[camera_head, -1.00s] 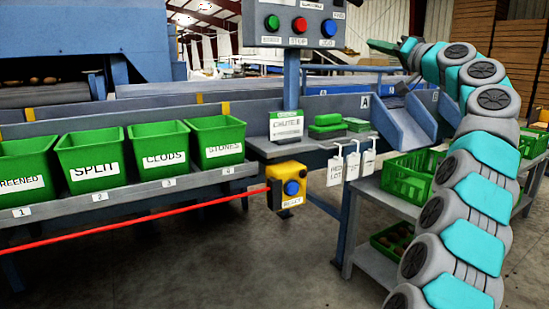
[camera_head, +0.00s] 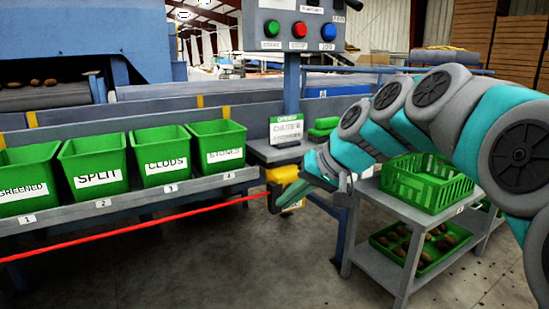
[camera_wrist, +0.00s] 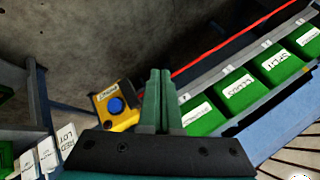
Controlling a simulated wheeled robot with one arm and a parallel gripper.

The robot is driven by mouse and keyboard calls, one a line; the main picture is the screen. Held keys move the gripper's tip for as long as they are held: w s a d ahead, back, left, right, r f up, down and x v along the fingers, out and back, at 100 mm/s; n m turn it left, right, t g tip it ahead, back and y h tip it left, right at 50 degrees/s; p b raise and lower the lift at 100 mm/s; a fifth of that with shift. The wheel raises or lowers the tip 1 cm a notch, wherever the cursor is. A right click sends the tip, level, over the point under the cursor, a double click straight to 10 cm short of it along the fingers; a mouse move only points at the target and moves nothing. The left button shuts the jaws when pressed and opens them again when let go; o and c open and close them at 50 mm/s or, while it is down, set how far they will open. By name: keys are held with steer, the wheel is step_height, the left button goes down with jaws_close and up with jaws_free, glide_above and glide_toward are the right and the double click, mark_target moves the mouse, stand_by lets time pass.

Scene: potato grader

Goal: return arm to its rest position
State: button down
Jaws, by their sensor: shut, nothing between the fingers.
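My gripper (camera_head: 290,203) hangs in front of the yellow box (camera_head: 284,175) in the head view, pointing down and left, and partly hides it. In the wrist view my gripper (camera_wrist: 160,75) has its two green fingers together with nothing between them. The yellow box with its blue button (camera_wrist: 116,104) shows just left of the fingers there. I cannot tell whether the fingers touch the box. My arm reaches in from the right side of the head view.
Green bins (camera_head: 94,163) stand on a shelf at left, with a red cord (camera_head: 130,230) running below them. A control panel (camera_head: 297,28) stands above the chute sign (camera_head: 286,130). A grey cart (camera_head: 378,262) at right holds an empty green crate (camera_head: 425,182) and a potato tray (camera_head: 421,248).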

steer(key=s+d+f+g+h, duration=0.2)
steer(key=s+d+f, duration=0.2)
steer(key=s+f, duration=0.3)
steer(key=s+d+f+g+h+p, duration=0.1)
steer(key=s+d+f, duration=0.3)
steer(key=s, duration=1.1)
steer(key=s+d+f+g+h, duration=0.3)
steer(key=s+d+f+h, duration=0.1)
steer(key=s+f, duration=0.5)
steer(key=shift+s+d+f+m+p, duration=0.15)
steer(key=shift+s+f+m+p, duration=0.25)
steer(key=shift+s, duration=0.6)
steer(key=shift+w, duration=0.15)
